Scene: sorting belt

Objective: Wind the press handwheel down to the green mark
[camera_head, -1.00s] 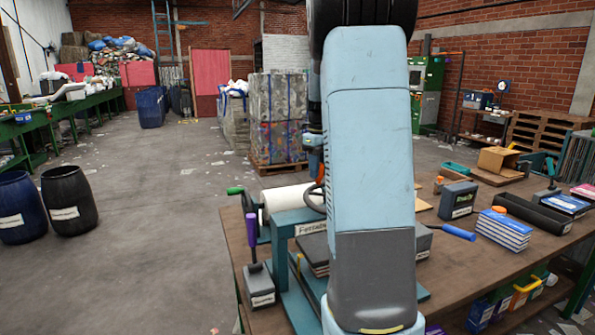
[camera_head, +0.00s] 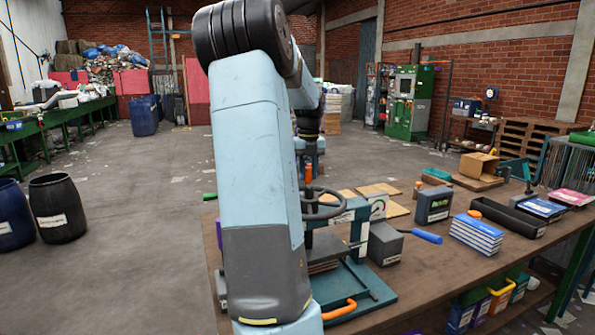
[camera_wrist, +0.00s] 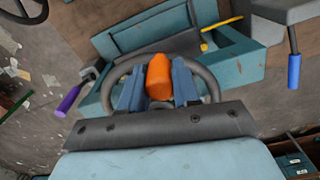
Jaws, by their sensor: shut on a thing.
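The press (camera_head: 362,285) is a teal frame on the workbench, with a dark grey handwheel (camera_head: 325,208) on top. The wheel has an upright orange knob (camera_head: 308,172) at its rim. My gripper (camera_wrist: 159,88) is shut on the orange knob (camera_wrist: 158,72), one blue finger at each side. The wheel rim (camera_wrist: 213,82) curves behind the fingers in the wrist view. A dark stack (camera_head: 324,265) lies under the press. My arm hides the press's left side.
An orange handle (camera_head: 340,310) is at the press's front. The air above the bench's right side is clear.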

